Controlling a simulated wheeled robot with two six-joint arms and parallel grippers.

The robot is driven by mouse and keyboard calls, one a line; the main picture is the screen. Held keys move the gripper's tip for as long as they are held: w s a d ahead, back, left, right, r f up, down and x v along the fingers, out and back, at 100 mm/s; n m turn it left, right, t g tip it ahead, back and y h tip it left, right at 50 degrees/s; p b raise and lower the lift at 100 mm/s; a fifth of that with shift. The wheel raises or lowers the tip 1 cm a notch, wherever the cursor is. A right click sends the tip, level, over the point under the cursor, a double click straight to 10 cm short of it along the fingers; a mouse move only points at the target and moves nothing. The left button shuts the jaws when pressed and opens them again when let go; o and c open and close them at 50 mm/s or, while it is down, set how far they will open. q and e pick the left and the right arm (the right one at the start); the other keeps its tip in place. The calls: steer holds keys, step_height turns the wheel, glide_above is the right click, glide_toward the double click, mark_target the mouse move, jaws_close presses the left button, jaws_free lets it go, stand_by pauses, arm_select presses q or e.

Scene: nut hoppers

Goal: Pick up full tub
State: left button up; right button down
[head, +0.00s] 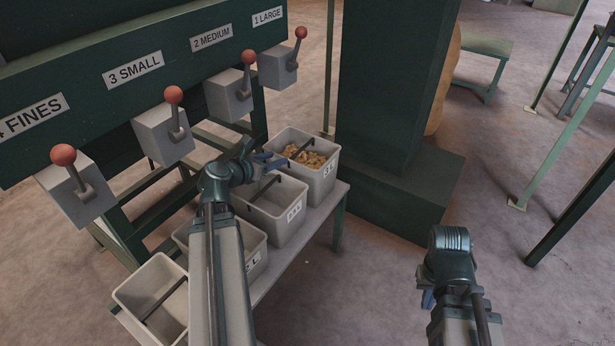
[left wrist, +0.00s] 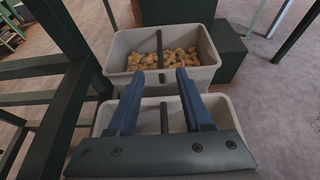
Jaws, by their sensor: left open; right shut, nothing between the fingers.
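The full tub (head: 322,182) is a pale grey bin with a dark bar across its top, holding brown nuts (head: 308,159). It stands at the far end of the row of tubs. In the left wrist view the full tub (left wrist: 205,72) is just beyond my fingertips, its bar (left wrist: 160,48) upright in the picture between them. My left gripper (head: 279,160) is open and empty, above the near side of the full tub; its two blue fingers (left wrist: 161,76) are apart. My right gripper (head: 427,298) is low at the right, shut, mostly hidden behind its own wrist.
Several empty tubs with bars, such as this one (head: 272,208), stand nearer on the same low bench (head: 318,222). Red-knobbed levers (head: 173,96) stick out from the green hopper panel (head: 90,75) at the left. A dark green column (head: 390,90) stands behind the full tub.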

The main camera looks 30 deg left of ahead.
arm_select(q)
steer(key=b, duration=0.3)
glide_toward(300, 150)
steer(key=x, duration=0.4)
steer(key=shift+w+f, duration=0.1)
steer(key=shift+w, duration=0.15)
steer(key=shift+w, duration=0.1)
steer(key=b+x, duration=0.2)
steer(key=x, duration=0.3)
steer(key=shift+f, duration=0.15)
steer(key=shift+c, duration=0.3)
jaws_close()
stand_by(0.6)
